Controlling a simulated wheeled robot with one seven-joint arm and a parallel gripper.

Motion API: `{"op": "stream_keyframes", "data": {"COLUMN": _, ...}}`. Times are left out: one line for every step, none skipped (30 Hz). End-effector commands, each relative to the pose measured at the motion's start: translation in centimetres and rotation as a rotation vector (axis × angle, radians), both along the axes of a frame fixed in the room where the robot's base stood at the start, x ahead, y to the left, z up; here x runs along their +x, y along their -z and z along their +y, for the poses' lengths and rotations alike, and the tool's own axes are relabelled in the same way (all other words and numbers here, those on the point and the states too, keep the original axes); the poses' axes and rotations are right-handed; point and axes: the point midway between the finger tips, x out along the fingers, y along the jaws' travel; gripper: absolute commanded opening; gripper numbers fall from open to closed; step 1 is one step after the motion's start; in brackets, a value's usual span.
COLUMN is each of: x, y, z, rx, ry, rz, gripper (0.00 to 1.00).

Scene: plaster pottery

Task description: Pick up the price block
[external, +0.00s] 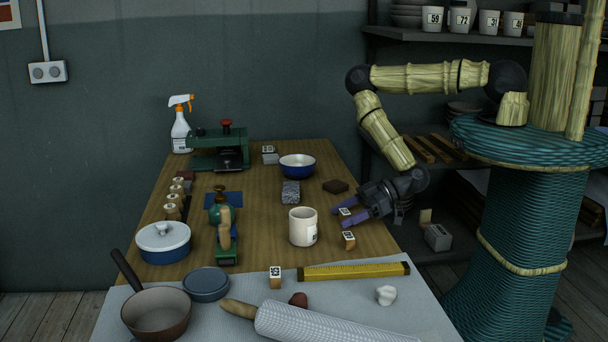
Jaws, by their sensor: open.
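Several small blocks with white number labels on top could be the price block. One block (345,212) is at my gripper (340,217), between or just behind its purple fingers, near the table's right edge. My gripper is open and reaches in low from the right. I cannot tell whether the fingers touch that block. A second, wooden-sided block (348,241) stands just in front of the gripper, right of the white mug (302,227). A third such block (275,278) stands at the front, left of the yellow ruler (353,271).
A grey stone-like block (291,193), a dark brown block (335,186) and a blue bowl (297,166) lie behind the mug. A rolling pin (320,323), pan (156,312) and lidded pot (163,242) occupy the front and left. Shelves (450,37) stand behind my arm.

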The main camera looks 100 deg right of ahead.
Motion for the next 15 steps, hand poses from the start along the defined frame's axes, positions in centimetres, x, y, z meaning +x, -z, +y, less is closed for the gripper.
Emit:
{"op": "stream_keyframes", "data": {"x": -0.01, "y": 0.0, "z": 0.0, "rx": 0.0, "ry": 0.0, "rz": 0.0, "gripper": 0.62}}
{"op": "stream_keyframes", "data": {"x": -0.01, "y": 0.0, "z": 0.0, "rx": 0.0, "ry": 0.0, "rz": 0.0, "gripper": 0.62}}
{"op": "stream_keyframes", "data": {"x": -0.01, "y": 0.01, "z": 0.0, "rx": 0.0, "ry": 0.0, "rz": 0.0, "gripper": 0.58}}
{"op": "stream_keyframes", "data": {"x": -0.01, "y": 0.0, "z": 0.0, "rx": 0.0, "ry": 0.0, "rz": 0.0, "gripper": 0.52}}
{"op": "stream_keyframes", "data": {"x": -0.01, "y": 0.0, "z": 0.0, "rx": 0.0, "ry": 0.0, "rz": 0.0, "gripper": 0.46}}
{"op": "stream_keyframes", "data": {"x": -0.02, "y": -0.01, "z": 0.0, "rx": 0.0, "ry": 0.0, "rz": 0.0, "gripper": 0.38}}
{"op": "stream_keyframes", "data": {"x": -0.02, "y": -0.01, "z": 0.0, "rx": 0.0, "ry": 0.0, "rz": 0.0, "gripper": 0.32}}
{"op": "stream_keyframes", "data": {"x": -0.02, "y": -0.01, "z": 0.0, "rx": 0.0, "ry": 0.0, "rz": 0.0, "gripper": 0.26}}
{"op": "stream_keyframes", "data": {"x": -0.02, "y": -0.01, "z": 0.0, "rx": 0.0, "ry": 0.0, "rz": 0.0, "gripper": 0.19}}
{"op": "stream_keyframes", "data": {"x": -0.02, "y": -0.01, "z": 0.0, "rx": 0.0, "ry": 0.0, "rz": 0.0, "gripper": 0.15}}
{"op": "stream_keyframes", "data": {"x": -0.02, "y": -0.01, "z": 0.0, "rx": 0.0, "ry": 0.0, "rz": 0.0, "gripper": 0.15}}
{"op": "stream_keyframes", "data": {"x": -0.02, "y": -0.01, "z": 0.0, "rx": 0.0, "ry": 0.0, "rz": 0.0, "gripper": 0.14}}
{"op": "stream_keyframes", "data": {"x": -0.02, "y": -0.01, "z": 0.0, "rx": 0.0, "ry": 0.0, "rz": 0.0, "gripper": 0.14}}
{"op": "stream_keyframes", "data": {"x": -0.02, "y": -0.01, "z": 0.0, "rx": 0.0, "ry": 0.0, "rz": 0.0, "gripper": 0.14}}
{"op": "stream_keyframes", "data": {"x": -0.02, "y": -0.01, "z": 0.0, "rx": 0.0, "ry": 0.0, "rz": 0.0, "gripper": 0.14}}
